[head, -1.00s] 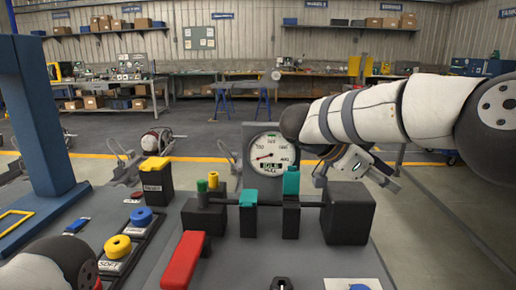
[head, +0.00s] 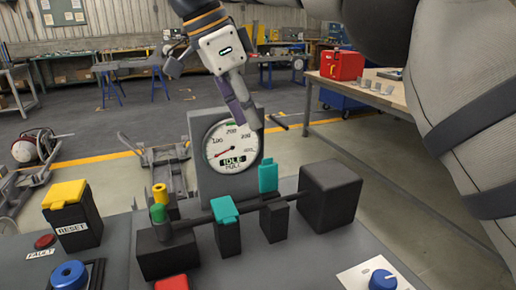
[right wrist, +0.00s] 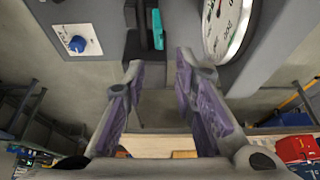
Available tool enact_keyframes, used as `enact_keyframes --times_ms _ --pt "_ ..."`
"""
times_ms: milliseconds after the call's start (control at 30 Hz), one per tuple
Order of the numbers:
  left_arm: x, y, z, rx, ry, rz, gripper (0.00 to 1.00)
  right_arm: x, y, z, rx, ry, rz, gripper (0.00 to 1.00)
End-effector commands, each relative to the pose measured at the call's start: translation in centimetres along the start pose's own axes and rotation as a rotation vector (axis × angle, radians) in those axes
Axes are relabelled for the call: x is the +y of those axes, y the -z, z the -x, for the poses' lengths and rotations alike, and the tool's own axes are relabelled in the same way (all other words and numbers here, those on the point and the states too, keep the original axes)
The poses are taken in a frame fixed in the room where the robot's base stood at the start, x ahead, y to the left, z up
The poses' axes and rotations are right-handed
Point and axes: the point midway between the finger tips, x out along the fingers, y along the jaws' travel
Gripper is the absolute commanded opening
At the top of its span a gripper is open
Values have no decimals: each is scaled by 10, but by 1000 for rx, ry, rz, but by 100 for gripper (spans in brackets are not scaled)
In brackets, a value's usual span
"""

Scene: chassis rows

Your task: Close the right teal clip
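The right teal clip (head: 268,178) stands upright on its black block, right of the left teal clip (head: 226,210), which lies flat over its own block. A dark rod runs through both blocks. My right gripper (head: 212,96) is in front of the gauge's upper part in the head view, above the clips and apart from them. In the right wrist view my right gripper (right wrist: 158,64) is open and empty. A teal clip (right wrist: 157,30) shows beyond its fingertips there, near the top edge. My left gripper is not in view.
A round gauge (head: 231,146) reading IDLE stands behind the clips. A large black block (head: 330,190) is at the rod's right end. A blue knob (head: 382,280) is at front right.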

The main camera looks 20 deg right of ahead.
Motion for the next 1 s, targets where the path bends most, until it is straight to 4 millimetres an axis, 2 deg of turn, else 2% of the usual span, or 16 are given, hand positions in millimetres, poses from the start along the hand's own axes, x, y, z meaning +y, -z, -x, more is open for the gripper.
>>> enact_keyframes --times_ms 200,400,700,833,1000 --pt "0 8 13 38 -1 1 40 2 2 -52 2 2 -2 25" --pt "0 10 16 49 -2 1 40 1 1 -82 2 2 -3 25" --pt "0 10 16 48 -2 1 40 1 1 -88 2 1 -3 25" --pt "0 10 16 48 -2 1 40 1 1 -87 2 1 -2 0" --pt "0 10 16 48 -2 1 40 0 1 -87 2 1 -3 0"
